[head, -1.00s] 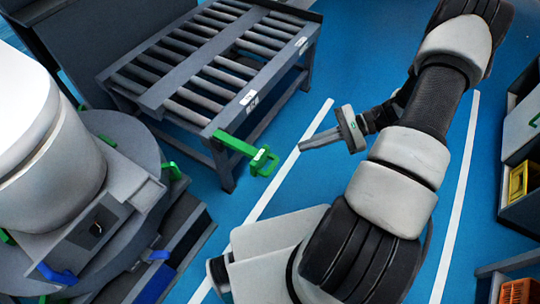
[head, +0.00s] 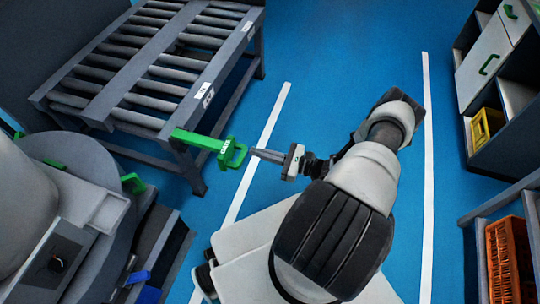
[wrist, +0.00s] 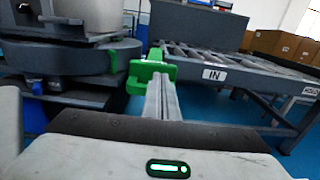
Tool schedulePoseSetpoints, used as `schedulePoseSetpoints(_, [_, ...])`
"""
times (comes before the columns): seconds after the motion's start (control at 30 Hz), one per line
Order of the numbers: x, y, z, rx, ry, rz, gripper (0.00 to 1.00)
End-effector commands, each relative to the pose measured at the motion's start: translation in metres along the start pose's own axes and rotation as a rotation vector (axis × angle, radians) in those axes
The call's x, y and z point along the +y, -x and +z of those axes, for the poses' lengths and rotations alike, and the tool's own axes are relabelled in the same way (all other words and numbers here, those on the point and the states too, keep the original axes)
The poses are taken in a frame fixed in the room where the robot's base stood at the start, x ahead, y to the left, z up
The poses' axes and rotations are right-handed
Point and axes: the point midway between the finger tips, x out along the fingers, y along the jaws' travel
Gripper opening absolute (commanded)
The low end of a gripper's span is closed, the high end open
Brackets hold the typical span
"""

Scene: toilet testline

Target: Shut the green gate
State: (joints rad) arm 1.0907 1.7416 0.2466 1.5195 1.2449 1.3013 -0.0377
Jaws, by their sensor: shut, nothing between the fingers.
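The green gate (head: 203,140) is a bar with a squared handle at its free end. It sticks out from the near corner of the roller conveyor toward my gripper, roughly level. In the wrist view the gate (wrist: 150,71) stands straight ahead, just beyond my fingertips. My gripper (head: 256,152) has its fingers together with nothing between them, and points left at the gate's handle. The shut fingers also show in the wrist view (wrist: 161,85). The tips are very close to the handle; I cannot tell whether they touch.
The roller conveyor (head: 190,68) stands at the upper left. A round grey turntable (head: 75,160) with a white body on it is at the lower left. Shelves with a yellow crate (head: 487,127) and an orange crate (head: 510,258) stand at the right. Blue floor between is clear.

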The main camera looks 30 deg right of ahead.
Motion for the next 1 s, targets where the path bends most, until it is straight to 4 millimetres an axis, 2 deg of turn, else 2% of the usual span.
schedulePoseSetpoints(0.03, [0.002, -0.012, -0.001, -0.002, -0.001, 0.005, 0.0])
schedulePoseSetpoints(0.2, [0.002, -0.044, -0.001, 0.0, -0.002, 0.004, 0.0])
schedulePoseSetpoints(0.4, [0.002, -0.066, -0.001, 0.001, 0.0, 0.003, 0.0])
schedulePoseSetpoints(1.0, [0.001, -0.072, 0.0, 0.0, 0.0, 0.003, 0.0])
